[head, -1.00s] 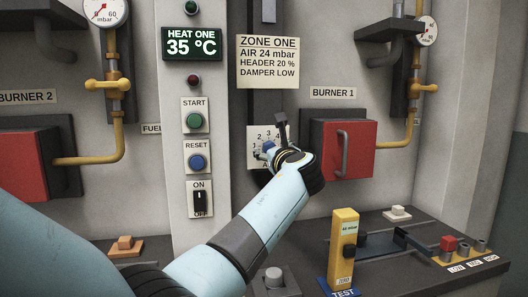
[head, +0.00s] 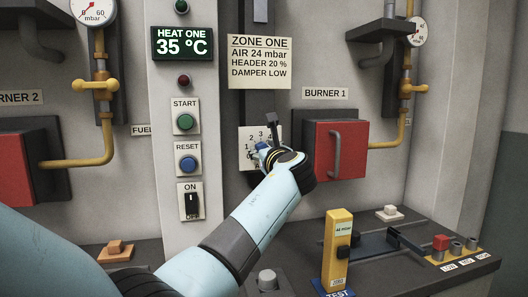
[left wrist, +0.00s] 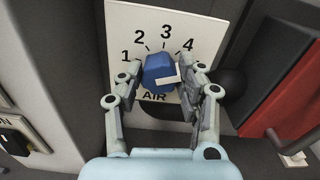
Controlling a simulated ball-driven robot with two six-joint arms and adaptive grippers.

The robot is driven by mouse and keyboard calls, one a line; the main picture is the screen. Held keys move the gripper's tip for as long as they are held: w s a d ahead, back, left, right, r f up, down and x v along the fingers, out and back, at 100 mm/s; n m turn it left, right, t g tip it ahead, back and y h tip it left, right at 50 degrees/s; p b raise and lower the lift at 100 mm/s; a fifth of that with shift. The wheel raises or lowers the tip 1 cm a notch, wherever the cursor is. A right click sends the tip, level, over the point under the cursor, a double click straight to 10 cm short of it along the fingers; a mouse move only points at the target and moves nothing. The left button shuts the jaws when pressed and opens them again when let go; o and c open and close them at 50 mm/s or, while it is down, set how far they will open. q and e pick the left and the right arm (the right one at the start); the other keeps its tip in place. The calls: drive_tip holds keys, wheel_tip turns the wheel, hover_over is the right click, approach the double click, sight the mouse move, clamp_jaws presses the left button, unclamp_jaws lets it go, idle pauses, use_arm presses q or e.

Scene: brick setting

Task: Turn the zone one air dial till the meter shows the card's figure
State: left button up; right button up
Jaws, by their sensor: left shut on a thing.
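The blue air dial (left wrist: 158,74) sits on a white plate (left wrist: 120,30) marked AIR with figures 1 to 4. My left gripper (left wrist: 164,84) is shut on the dial, one finger on each side; in the head view the gripper (head: 264,154) partly hides the dial and plate. The card (head: 259,62) reads ZONE ONE, AIR 24 mbar, HEADER 20 %, DAMPER LOW. The yellow meter (head: 338,258) stands upright on the blue TEST base (head: 335,291); its small screen figure is too small to read surely. My right gripper is out of view.
The red burner 1 door (head: 322,150) is just right of my left gripper. The START, RESET and ON switch column (head: 173,205) stands to the left.

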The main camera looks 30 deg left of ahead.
use_arm(q)
drive_tip(key=shift+n, duration=0.3)
drive_tip(key=shift+f+n+b, duration=0.15)
drive_tip(key=shift+n+b, duration=2.1)
drive_tip(key=shift+n, duration=2.05)
drive_tip(key=shift+f+n+b, duration=0.1)
drive_tip(key=shift+n+b, duration=2.1)
drive_tip(key=shift+n, duration=2.1)
drive_tip(key=o, duration=1)
drive_tip(key=shift+s, duration=0.1)
drive_tip(key=shift+c, duration=0.2)
drive_tip(key=shift+o, duration=0.9)
drive_tip(key=shift+r, duration=0.1)
